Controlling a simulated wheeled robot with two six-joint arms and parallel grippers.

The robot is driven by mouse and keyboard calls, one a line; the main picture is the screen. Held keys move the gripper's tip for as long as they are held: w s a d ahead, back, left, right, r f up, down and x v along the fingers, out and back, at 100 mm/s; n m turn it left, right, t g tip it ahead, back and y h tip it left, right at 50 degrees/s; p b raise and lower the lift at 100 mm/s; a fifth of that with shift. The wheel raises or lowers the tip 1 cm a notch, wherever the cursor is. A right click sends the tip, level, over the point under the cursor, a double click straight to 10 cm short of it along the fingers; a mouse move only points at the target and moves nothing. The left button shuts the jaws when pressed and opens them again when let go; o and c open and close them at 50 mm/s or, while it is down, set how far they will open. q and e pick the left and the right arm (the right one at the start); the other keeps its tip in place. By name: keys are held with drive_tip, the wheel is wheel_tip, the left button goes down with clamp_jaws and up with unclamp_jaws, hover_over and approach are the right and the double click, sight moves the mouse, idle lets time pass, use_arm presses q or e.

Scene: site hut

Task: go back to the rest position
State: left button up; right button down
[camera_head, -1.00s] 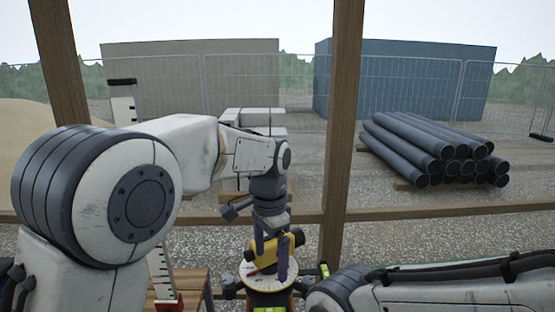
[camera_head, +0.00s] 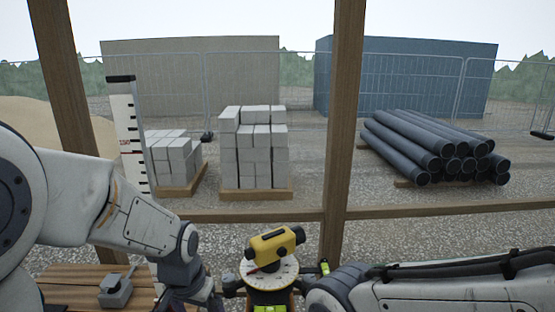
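My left arm comes in from the left and is bent down at the lower left. Its wrist shows, but the fingertips are cut off by the bottom edge. My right arm lies low across the lower right, and its gripper is not visible. A yellow levelling instrument (camera_head: 275,243) sits on a pale round graduated dial (camera_head: 269,273) at the bottom middle. My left wrist is to the left of the instrument and apart from it.
A wooden bench (camera_head: 68,286) at lower left holds a small grey device (camera_head: 116,290). A tall measuring staff (camera_head: 130,130) stands behind it. A wooden post (camera_head: 343,120) and rail (camera_head: 440,211) frame the opening. Outside are block stacks (camera_head: 253,150) and dark pipes (camera_head: 435,148).

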use_arm(q)
drive_tip(key=s+a+f+n, duration=0.2)
drive_tip(key=s+a+f, duration=0.1)
drive_tip(key=s, duration=0.1)
drive_tip(key=s+d+m+g+b, duration=0.2)
drive_tip(key=s+d+m+b, duration=0.4)
drive_tip(key=s+d, duration=0.8)
drive_tip(key=shift+r+m+h, duration=0.2)
drive_tip(key=shift+m+h, duration=0.2)
